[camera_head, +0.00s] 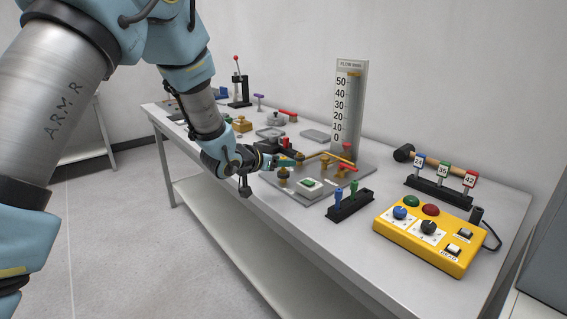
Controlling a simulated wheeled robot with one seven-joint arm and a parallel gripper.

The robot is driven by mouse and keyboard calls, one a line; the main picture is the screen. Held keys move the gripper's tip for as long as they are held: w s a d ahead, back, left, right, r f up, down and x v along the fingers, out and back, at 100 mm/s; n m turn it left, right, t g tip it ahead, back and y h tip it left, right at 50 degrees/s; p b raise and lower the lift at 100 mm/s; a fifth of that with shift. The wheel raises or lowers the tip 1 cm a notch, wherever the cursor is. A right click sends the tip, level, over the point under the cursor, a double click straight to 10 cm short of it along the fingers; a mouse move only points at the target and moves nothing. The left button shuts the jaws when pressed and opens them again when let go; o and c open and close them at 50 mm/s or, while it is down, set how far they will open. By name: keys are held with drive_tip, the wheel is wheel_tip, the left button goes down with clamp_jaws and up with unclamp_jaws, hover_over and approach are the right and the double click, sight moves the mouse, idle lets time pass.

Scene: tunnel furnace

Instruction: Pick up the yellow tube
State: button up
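A thin yellow tube (315,156) shows on the tabletop assembly in the middle of the table, just right of my gripper and in front of the tall scale board. My gripper (291,161) is low over the near side of the table, close to the tube's left end. The fingers are small and crowded by brass and red parts. I cannot tell whether they are open or touch the tube.
The table (395,266) holds a scale board (348,108), a yellow control box (428,238), a black block with blue and green pegs (350,205), a numbered tag rack (440,190) and a mallet (425,160). Bare tabletop lies along the front edge.

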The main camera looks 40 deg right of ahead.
drive_tip(key=shift+x, duration=0.9)
drive_tip(key=shift+w, duration=0.15)
clamp_jaws()
